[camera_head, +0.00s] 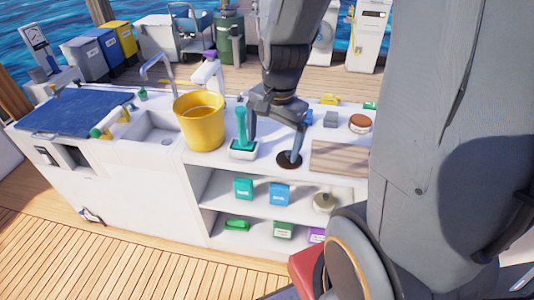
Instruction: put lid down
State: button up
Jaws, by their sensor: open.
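My gripper (274,146) points down over the white counter, its jaws apart. Its right finger ends at a dark round disc (289,161) on the counter; I cannot tell if the finger touches it, or if it is a lid or an opening. Its left finger is close to a teal-handled brush (241,128) in a white and teal holder. A flat dark blue panel (75,112) lies level on the counter's left end; I cannot tell if it is a lid. Nothing shows held between the fingers.
A yellow bucket (200,122) stands left of my gripper, beside a sink (156,130) with a tap. A wooden board (340,157) lies to the right. A round brown-topped item (360,123) sits behind it. Shelves below hold several small boxes.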

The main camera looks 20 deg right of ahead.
jog(key=s+a+r+n, duration=0.1)
jog(key=s+a+n, duration=0.3)
jog(key=n, duration=0.7)
jog(key=shift+s+r, duration=0.15)
jog(key=shift+s, duration=0.4)
jog(key=shift+f+b, duration=0.3)
jog(key=shift+d, duration=0.1)
